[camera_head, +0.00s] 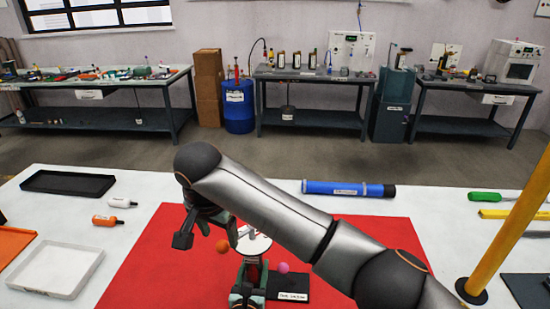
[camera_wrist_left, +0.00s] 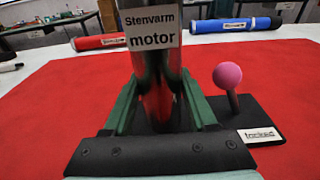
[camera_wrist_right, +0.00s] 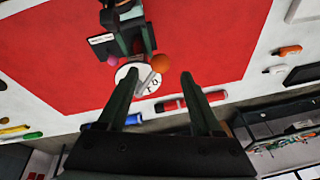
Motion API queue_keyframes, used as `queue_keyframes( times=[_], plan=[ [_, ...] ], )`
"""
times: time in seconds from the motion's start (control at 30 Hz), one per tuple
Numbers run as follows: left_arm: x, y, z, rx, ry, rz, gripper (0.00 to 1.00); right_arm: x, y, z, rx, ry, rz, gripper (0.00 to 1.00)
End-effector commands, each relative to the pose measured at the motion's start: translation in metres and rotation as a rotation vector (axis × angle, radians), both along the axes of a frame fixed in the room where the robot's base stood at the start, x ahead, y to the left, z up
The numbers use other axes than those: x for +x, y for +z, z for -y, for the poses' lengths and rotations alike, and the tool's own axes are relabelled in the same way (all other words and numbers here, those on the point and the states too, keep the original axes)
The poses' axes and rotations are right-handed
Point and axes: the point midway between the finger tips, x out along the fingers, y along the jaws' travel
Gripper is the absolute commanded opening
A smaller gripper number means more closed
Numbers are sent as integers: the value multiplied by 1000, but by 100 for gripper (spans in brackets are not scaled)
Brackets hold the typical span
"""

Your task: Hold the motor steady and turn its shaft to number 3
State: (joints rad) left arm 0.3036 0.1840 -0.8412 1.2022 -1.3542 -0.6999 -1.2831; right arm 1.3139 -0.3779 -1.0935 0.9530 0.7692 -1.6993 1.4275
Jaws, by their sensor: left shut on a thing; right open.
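The motor (camera_wrist_left: 150,30) is an upright metal cylinder labelled "Stenvarm motor". My left gripper (camera_wrist_left: 160,105) is shut on it, with a green finger on each side; the head view shows this gripper low at the centre (camera_head: 248,285). On top of the motor is a white dial (camera_head: 258,243), partly hidden; its numbers are too small to read surely. A crank with an orange knob (camera_wrist_right: 160,63) reaches out over the dial. My right gripper (camera_head: 203,230) is open, its fingers apart on either side of the crank in the right wrist view; contact cannot be told.
Beside the motor, a pink-knobbed lever (camera_wrist_left: 228,77) stands on a black base labelled "locked". A red mat (camera_head: 150,270) lies underneath. A blue tube (camera_head: 347,189) lies behind; a yellow post (camera_head: 510,225) rises at right. Trays (camera_head: 55,268) and small bottles lie left.

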Motion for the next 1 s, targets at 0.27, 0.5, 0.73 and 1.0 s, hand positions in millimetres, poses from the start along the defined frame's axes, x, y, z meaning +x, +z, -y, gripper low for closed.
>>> queue_keyframes(
  times=[0.27, 0.5, 0.73, 1.0],
  plan=[
    [0, 0, 0, 0, 0, -1, 0, -1, -2, 3, 8, 133, -9, 34],
    [0, 0, 0, 0, 0, -1, 0, -8, -5, 15, 34, 554, 10, 7],
    [0, 0, 0, 0, 0, -1, 0, -16, -2, 33, 47, 982, 114, 0],
    [0, 0, 0, 0, 0, -1, 0, -29, 5, 61, 9, 1455, 322, 0]
  ],
)
